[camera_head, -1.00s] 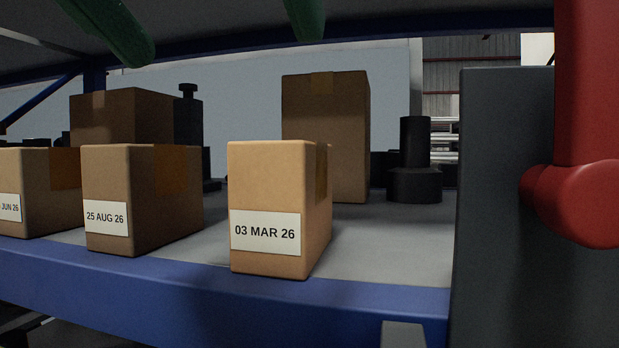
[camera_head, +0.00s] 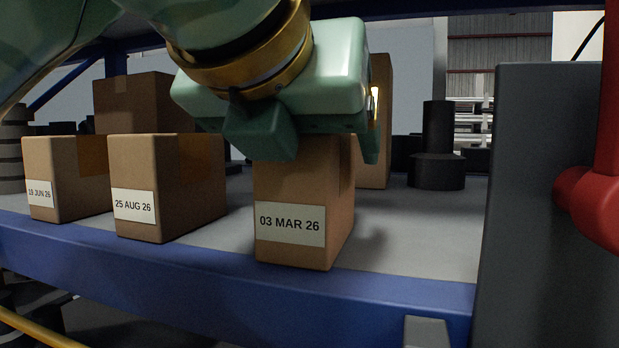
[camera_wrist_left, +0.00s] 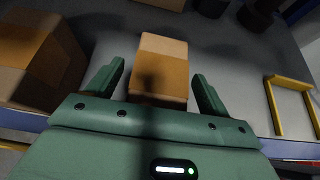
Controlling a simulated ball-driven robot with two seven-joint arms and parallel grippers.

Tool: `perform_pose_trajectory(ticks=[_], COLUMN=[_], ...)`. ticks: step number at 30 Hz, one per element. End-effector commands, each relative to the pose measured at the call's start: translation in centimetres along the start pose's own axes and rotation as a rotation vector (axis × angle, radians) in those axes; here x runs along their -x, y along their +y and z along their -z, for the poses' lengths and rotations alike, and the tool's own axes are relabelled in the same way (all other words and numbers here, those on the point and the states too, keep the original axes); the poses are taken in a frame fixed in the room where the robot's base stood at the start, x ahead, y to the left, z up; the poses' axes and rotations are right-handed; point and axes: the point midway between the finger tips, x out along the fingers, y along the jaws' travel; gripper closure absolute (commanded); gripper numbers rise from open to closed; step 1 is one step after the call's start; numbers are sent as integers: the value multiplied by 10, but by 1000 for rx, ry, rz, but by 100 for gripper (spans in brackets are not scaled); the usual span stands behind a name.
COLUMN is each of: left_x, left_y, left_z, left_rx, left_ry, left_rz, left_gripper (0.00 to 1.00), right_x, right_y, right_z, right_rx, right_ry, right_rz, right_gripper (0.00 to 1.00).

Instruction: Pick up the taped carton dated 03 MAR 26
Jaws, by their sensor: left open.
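The taped carton dated 03 MAR 26 (camera_head: 290,224) stands upright near the shelf's front edge, its label facing me. My green left gripper (camera_head: 318,148) is over its top, open, with one finger on each side, and hides the carton's upper part. In the left wrist view the carton (camera_wrist_left: 160,70) lies between the open fingers of the left gripper (camera_wrist_left: 157,74), with a visible gap on both sides. I cannot tell how far down the fingers reach beside it. My right gripper is not in view.
The 25 AUG 26 carton (camera_head: 136,190) and 19 JUN 26 carton (camera_head: 45,175) stand to the left. Plainer cartons stand behind, one (camera_head: 140,100) at left. A dark panel (camera_head: 535,200) bounds the right. A black cylinder (camera_head: 436,150) stands behind; bare shelf (camera_head: 410,240) lies right.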

Motion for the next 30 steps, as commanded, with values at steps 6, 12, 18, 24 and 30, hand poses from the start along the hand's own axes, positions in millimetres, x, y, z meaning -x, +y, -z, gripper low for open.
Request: perform_pose_trajectory(ticks=[6, 12, 18, 24, 30], left_x=[-12, -11, -11, -11, -1], left_y=[0, 0, 0, 0, 0], left_z=[0, 0, 0, -1, -19], left_rx=[0, 0, 0, 0, 2], left_ry=[0, 0, -1, -1, -4], left_rz=[1, 0, 0, 0, -1], left_gripper=[20, 42, 74, 74, 74], right_x=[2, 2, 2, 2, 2], right_y=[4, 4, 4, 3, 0], right_z=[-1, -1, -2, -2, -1], right_rx=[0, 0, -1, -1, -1], right_ry=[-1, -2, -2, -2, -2], right_rz=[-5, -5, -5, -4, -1], right_gripper=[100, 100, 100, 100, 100])
